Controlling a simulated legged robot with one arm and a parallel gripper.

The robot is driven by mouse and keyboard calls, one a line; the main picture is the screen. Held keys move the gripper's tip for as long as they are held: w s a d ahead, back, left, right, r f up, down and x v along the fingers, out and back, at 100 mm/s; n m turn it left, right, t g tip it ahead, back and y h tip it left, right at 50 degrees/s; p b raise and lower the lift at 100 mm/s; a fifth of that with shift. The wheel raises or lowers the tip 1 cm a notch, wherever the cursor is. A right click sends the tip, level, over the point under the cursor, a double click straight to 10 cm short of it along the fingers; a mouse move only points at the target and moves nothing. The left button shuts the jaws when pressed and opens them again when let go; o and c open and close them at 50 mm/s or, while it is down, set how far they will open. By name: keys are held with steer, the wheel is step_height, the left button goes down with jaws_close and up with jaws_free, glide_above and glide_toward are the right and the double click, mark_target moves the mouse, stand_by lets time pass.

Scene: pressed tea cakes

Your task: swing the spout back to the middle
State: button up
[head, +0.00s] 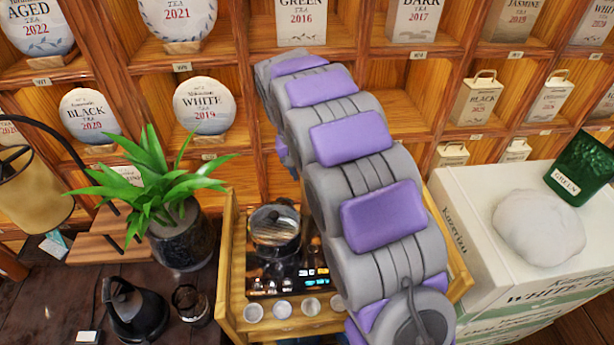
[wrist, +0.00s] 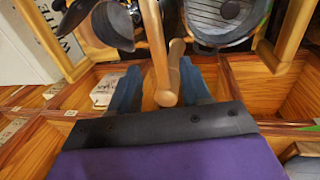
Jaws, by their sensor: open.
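My gripper (wrist: 160,90) is open in the wrist view, with one blue-grey finger on each side. A light wooden rod (wrist: 155,50) with a rounded end reaches down between the fingers, and a second wooden piece (wrist: 174,70) is beside it. I cannot tell whether either touches a finger, or whether one is the spout. In the head view my arm covers the gripper and the right part of the wooden tea cart (head: 226,270). No spout can be made out there. A lidded pot (head: 275,232) stands on the cart's dark top.
Several small cups (head: 282,309) line the cart's front. A black kettle (head: 137,308) and a potted plant (head: 180,240) stand at left. A white box (head: 475,230) with a pale lump and a green tin (head: 582,168) is at right. Wooden shelves (head: 250,85) fill the back.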

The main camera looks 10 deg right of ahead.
step_height(320, 180, up, 12)
steer(key=a+p, duration=0.2)
steer(key=shift+a+r, duration=0.2)
steer(key=shift+a, duration=0.15)
steer(key=s+d+r+g, duration=0.1)
steer(key=s+d, duration=0.4)
steer(key=s, duration=0.5)
steer(key=s+d, duration=0.4)
steer(key=s, duration=0.6)
steer(key=s+f+y, duration=0.1)
steer(key=s+f, duration=0.2)
steer(key=s, duration=0.7)
steer(key=s+d+f+y, duration=0.1)
steer(key=s+f, duration=0.3)
steer(key=s, duration=0.6)
steer(key=shift+s+d+g, duration=0.15)
steer(key=shift+s+g, duration=0.15)
steer(key=shift+g, duration=0.1)
